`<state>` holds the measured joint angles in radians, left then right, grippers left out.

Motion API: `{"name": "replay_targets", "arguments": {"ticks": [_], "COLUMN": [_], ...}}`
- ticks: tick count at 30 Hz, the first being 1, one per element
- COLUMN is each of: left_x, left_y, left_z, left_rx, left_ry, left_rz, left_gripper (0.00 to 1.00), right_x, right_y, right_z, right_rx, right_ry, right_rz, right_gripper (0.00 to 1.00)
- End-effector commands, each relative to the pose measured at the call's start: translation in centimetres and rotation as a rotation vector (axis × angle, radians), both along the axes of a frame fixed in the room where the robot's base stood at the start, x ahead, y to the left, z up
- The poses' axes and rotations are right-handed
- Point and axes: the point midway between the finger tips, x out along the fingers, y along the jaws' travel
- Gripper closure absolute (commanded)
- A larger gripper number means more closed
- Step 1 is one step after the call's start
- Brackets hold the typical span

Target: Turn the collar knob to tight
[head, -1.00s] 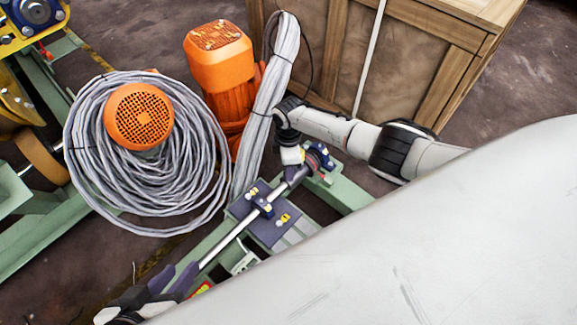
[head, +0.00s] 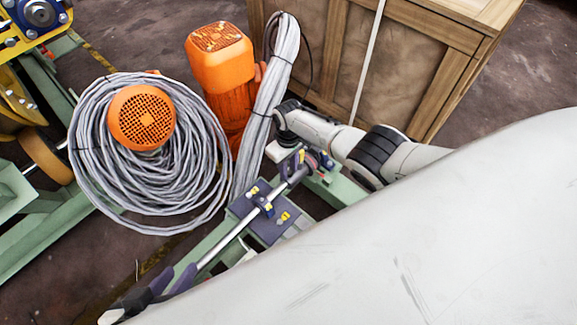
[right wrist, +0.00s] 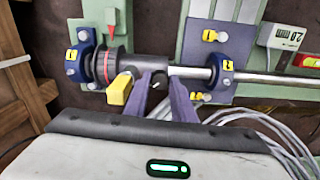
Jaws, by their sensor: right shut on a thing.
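The dark collar knob (right wrist: 106,66) with a red ring sits on the steel shaft (right wrist: 262,78) between blue bearing blocks in the right wrist view. In the head view the knob (head: 312,161) is at the upper end of the shaft. My right gripper (right wrist: 160,88) has its purple fingers closed around a short dark grey stub (right wrist: 153,77) beside the collar. A yellow block (right wrist: 119,89) is beside the left finger. In the head view this gripper (head: 289,163) is partly hidden by its wrist. My left gripper (head: 183,272) has its fingers apart near the shaft's lower end.
A green frame (head: 345,188) carries the shaft. A grey cable coil (head: 185,190) and orange motors (head: 222,70) stand to the left. A wooden crate (head: 385,60) is behind.

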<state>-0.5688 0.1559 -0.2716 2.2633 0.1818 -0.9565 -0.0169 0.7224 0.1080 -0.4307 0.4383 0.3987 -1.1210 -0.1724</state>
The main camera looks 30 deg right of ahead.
Motion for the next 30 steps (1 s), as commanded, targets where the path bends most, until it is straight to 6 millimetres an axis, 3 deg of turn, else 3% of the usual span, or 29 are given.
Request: {"name": "replay_targets", "arguments": {"ticks": [15,30], "left_x": [0.14,-0.03], "left_y": [0.32,0.45], "left_z": [0.40,0.26], "left_rx": [-0.004,-0.003], "left_ry": [-0.015,-0.012], "left_rz": [0.022,0.025], "left_gripper": [0.69,0.69], "right_x": [-0.06,-0.06], "right_y": [0.09,0.08], "right_z": [0.00,-0.01], "right_rx": [0.001,0.001], "right_ry": [0.002,0.002], "right_rz": [-0.469,-0.705], "right_gripper": [0.99,0.99]}}
